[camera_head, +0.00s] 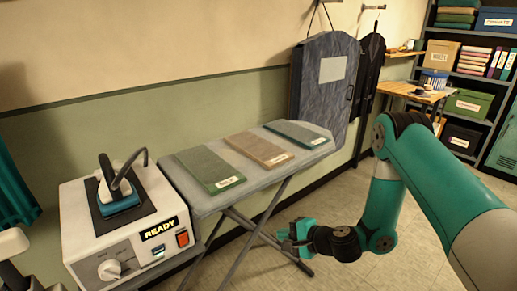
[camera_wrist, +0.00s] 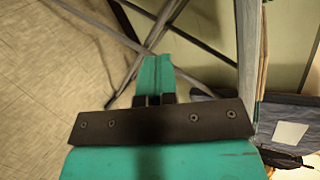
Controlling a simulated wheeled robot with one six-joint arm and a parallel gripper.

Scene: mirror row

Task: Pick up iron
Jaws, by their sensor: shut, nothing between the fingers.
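The iron (camera_head: 118,188) is teal and white with a dark cord. It stands on a dark pad on top of a white base unit (camera_head: 130,240) at the left, whose display reads "READY". My gripper (camera_head: 290,236) is in front of the ironing board, low and to the right of the base unit, well apart from the iron. In the wrist view the teal fingers (camera_wrist: 154,75) are shut together with nothing between them. The iron does not show in the wrist view.
Shelves (camera_head: 470,75) and a wooden table (camera_head: 410,90) stand at the back right. Floor is clear.

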